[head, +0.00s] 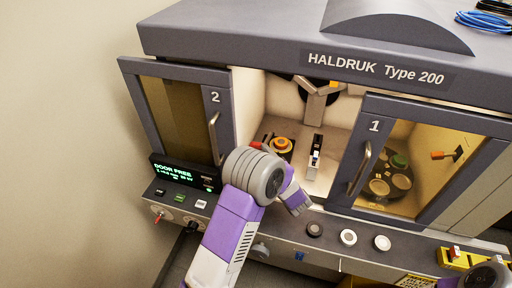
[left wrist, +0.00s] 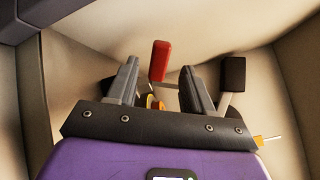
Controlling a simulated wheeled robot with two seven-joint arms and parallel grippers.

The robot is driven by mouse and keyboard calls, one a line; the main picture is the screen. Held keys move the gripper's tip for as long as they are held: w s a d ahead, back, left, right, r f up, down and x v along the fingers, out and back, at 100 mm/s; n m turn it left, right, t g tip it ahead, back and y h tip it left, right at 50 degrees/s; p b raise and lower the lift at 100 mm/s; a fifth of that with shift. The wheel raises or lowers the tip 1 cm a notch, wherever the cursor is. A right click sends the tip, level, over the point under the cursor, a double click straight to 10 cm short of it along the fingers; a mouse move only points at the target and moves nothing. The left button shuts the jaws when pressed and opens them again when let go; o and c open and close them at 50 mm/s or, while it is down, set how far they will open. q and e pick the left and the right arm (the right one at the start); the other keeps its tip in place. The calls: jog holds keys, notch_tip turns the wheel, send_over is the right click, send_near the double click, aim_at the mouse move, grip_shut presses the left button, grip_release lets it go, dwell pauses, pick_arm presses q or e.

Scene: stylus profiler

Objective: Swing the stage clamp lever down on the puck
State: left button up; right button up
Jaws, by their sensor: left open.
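The stage (head: 272,155) sits inside the open bay between the two doors, with an orange round part (head: 282,145) on it; I cannot tell whether that is the puck or a part above it. A red handle (head: 256,144), which looks like the clamp lever, shows at its left. In the left wrist view the red handle (left wrist: 160,60) stands upright, beyond and between my fingers. My left gripper (left wrist: 158,76) is open and holds nothing. In the head view my left wrist is in front of the bay and its fingertips are hard to make out.
Door 2 (head: 180,115) is at the left of the bay and door 1 (head: 410,160) at the right. A black handle (left wrist: 232,72) stands right of my fingers in the left wrist view.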

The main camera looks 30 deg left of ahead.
aim_at(256, 147)
pick_arm(q)
jog(key=x, duration=0.6)
jog(key=shift+c, duration=0.5)
grip_shut()
